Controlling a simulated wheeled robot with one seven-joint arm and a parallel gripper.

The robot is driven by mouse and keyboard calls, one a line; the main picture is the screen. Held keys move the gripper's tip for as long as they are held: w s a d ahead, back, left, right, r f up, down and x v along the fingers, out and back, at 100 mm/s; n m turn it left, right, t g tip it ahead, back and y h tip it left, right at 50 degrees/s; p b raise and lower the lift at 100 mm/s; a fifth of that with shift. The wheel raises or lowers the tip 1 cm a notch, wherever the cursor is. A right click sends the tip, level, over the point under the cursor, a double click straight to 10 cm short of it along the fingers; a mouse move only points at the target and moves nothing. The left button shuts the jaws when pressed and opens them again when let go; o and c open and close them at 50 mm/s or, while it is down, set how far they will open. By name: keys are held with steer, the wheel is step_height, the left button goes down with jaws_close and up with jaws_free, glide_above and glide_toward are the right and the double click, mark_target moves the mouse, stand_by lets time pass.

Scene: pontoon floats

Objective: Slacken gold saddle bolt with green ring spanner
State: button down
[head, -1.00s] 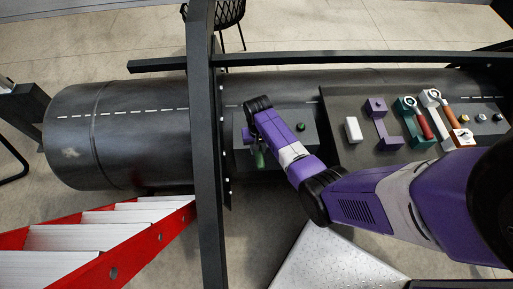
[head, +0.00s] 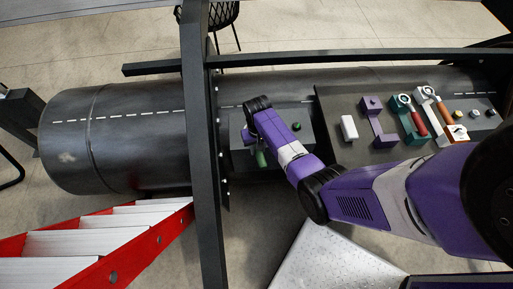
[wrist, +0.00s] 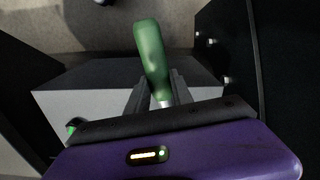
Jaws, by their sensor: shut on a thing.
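My gripper (wrist: 160,92) is shut on the green spanner (wrist: 150,55). The spanner's green handle sticks out past the fingers, with a short bit of metal shank between them. In the head view the green handle (head: 261,158) shows at the front edge of a dark saddle block (head: 237,125) on the pipe, below my wrist. The ring end of the spanner is hidden by my gripper. I cannot make out the gold bolt; my arm covers much of the block's top. Whether the ring sits around a bolt cannot be told.
A green knob (head: 297,126) stands on the block, right of my arm. A dark upright post (head: 203,150) is close on the left. A dark board (head: 335,105) on the right carries a purple holder (head: 378,125), a red-handled spanner (head: 417,122) and small bolts. A red ladder (head: 135,252) stands front left.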

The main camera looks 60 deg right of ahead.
steer(key=shift+d, duration=0.15)
steer(key=shift+s+d+n, duration=0.2)
steer(key=shift+s+n, duration=0.05)
steer(key=shift+n, duration=0.15)
steer(key=shift+d, duration=0.1)
stand_by(0.5)
steer(key=shift+s+d+n+p, duration=0.2)
steer(key=shift+n+p, duration=0.1)
steer(key=shift+n, duration=0.1)
steer(key=shift+w+a, duration=0.1)
steer(key=shift+w+a+m, duration=0.25)
steer(key=shift+a+m, duration=0.1)
steer(key=shift+m, duration=0.25)
steer(key=shift+r, duration=0.2)
